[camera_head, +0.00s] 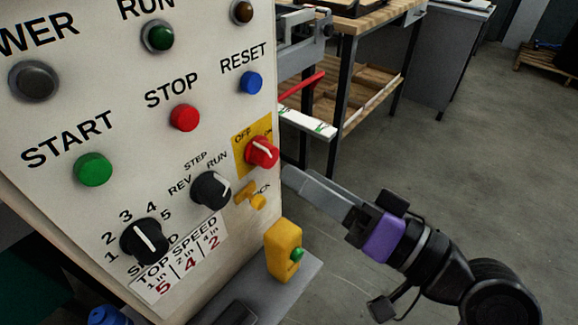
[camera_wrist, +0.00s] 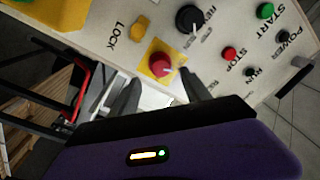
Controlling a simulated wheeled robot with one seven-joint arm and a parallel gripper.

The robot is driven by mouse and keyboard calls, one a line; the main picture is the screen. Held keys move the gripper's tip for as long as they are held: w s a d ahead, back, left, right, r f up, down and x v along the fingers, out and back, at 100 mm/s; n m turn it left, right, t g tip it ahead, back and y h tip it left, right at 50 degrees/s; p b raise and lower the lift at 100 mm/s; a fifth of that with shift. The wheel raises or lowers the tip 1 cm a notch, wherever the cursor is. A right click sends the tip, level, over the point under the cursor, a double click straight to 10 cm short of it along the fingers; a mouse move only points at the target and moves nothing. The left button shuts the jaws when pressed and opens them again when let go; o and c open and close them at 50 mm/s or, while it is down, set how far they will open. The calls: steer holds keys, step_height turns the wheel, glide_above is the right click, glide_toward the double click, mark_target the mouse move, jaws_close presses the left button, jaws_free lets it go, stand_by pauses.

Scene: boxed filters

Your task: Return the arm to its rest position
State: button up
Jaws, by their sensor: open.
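My gripper (camera_head: 292,180) shows in the head view at the right edge of the control panel (camera_head: 120,200), just below and right of the red OFF/ON knob (camera_head: 262,152). My purple-banded wrist and arm reach in from the lower right. In the wrist view my gripper (camera_wrist: 158,88) is open, with its two dark fingers apart and nothing between them. The red knob (camera_wrist: 160,65) on its yellow plate appears just beyond and between the fingertips. I cannot tell whether a finger touches it.
A black REV/STEP/RUN dial (camera_head: 211,190) is to the left. A wooden-topped workbench (camera_head: 365,95) stands behind.

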steer(key=shift+v, duration=0.85)
steer(key=w+d+r+m+t+h, duration=0.2)
steer(key=w+d+t+h, duration=0.1)
steer(key=d+t, duration=0.1)
steer(key=s+d+f+m+t+h+p, duration=0.4)
steer(key=d+f+h, duration=0.3)
steer(key=d+h, duration=0.35)
steer(key=s+f+n+g+p, duration=0.2)
steer(key=s+p, duration=0.1)
steer(key=s, duration=1)
steer(key=s+d+f+n+g+h+p, duration=0.1)
steer(key=s+f+n+g+p, duration=0.1)
steer(key=s, duration=1.1)
steer(key=shift+d+f+g+p, duration=0.35)
steer(key=shift+g+p, duration=0.05)
steer(key=shift+p, duration=0.15)
steer(key=shift+h, duration=0.25)
steer(key=shift+c, duration=0.3)
